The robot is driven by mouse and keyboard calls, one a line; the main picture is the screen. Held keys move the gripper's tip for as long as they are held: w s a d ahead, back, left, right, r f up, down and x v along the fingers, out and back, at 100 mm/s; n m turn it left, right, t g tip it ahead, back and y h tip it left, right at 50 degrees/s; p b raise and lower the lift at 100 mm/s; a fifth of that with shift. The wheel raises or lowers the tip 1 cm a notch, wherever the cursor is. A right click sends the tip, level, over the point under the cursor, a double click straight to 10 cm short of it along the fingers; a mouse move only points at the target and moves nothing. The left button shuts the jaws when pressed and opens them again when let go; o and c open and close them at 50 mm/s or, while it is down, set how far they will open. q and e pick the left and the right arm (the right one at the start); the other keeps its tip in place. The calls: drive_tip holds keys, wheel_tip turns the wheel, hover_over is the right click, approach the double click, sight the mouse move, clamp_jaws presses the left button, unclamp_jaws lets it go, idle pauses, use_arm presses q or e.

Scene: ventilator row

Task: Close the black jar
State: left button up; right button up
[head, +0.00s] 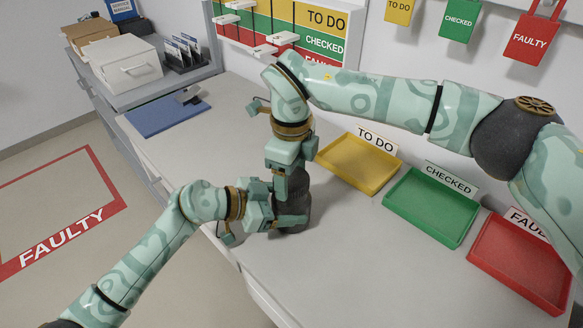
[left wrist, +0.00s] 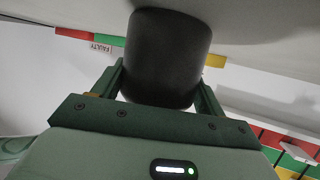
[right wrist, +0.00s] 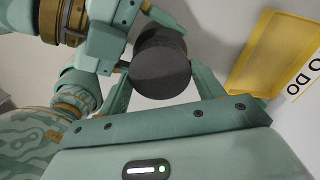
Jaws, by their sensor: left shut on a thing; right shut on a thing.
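The black jar (head: 297,228) stands upright on the grey table, partly hidden by my grippers. My left gripper (head: 284,215) is low and shut around the jar's body from the side; in the left wrist view the dark jar (left wrist: 167,50) sits between its fingers. My right gripper (head: 291,172) points down from above, shut on the dark lid (right wrist: 160,75) at the jar's top. In the right wrist view the lid lies in line with the jar body (right wrist: 157,38) behind it. I cannot tell whether the lid is fully seated.
Yellow (head: 358,165), green (head: 430,207) and red (head: 520,262) trays line the table's right side. A blue mat (head: 165,117) lies at the far left. The table front, right of the jar, is clear.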

drive_tip(key=shift+f, duration=0.3)
drive_tip(key=shift+f, duration=0.5)
idle(0.4)
use_arm(q)
drive_tip(key=c, duration=0.5)
use_arm(e)
drive_tip(key=shift+f, duration=0.1)
drive_tip(key=m, duration=0.3)
drive_tip(key=o, duration=1)
wheel_tip(320, 180, up, 5)
drive_tip(key=shift+a+f, duration=0.1)
drive_tip(key=shift+f, duration=0.1)
drive_tip(key=shift+o, duration=0.2)
